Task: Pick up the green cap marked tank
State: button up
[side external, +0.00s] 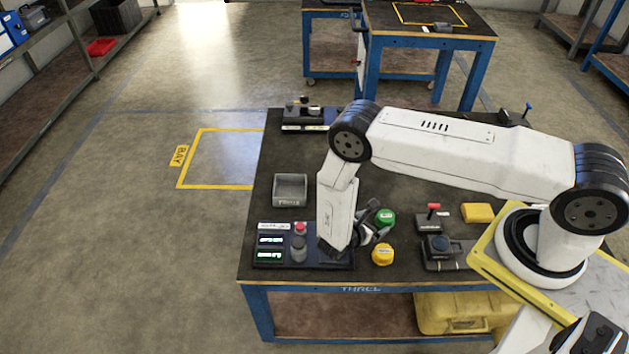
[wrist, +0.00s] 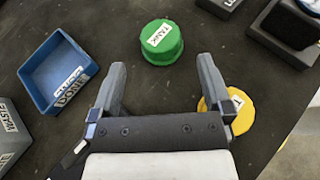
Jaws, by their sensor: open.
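The green cap (wrist: 162,45) shows in the wrist view at the top middle, with a white label reading TANK on its top. In the side external view the green cap (side external: 386,217) is on the dark tabletop just right of my gripper (side external: 370,226). In the wrist view my gripper (wrist: 161,72) is open, with nothing between its fingers. The cap is beyond the fingertips, roughly in line with the gap between them. I cannot tell the exact height of the fingers above the table.
A yellow cap (wrist: 240,110) is beside the right finger, partly hidden by it. A blue open tray (wrist: 52,92) is at left, and a grey box labelled WASTE (wrist: 8,130) is below it. A control panel (side external: 275,258) is at the table's front left.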

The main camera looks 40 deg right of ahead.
aim_at(385, 216)
jog(key=shift+f+t, duration=0.3)
jog(key=shift+f, duration=0.1)
jog(key=shift+d, duration=0.1)
jog(key=shift+s+x, duration=0.2)
jog(key=shift+x, duration=3.65)
jog(key=shift+w, duration=0.1)
jog(key=c, duration=1.2)
jog(key=shift+o, duration=0.2)
jog(key=shift+r, duration=0.1)
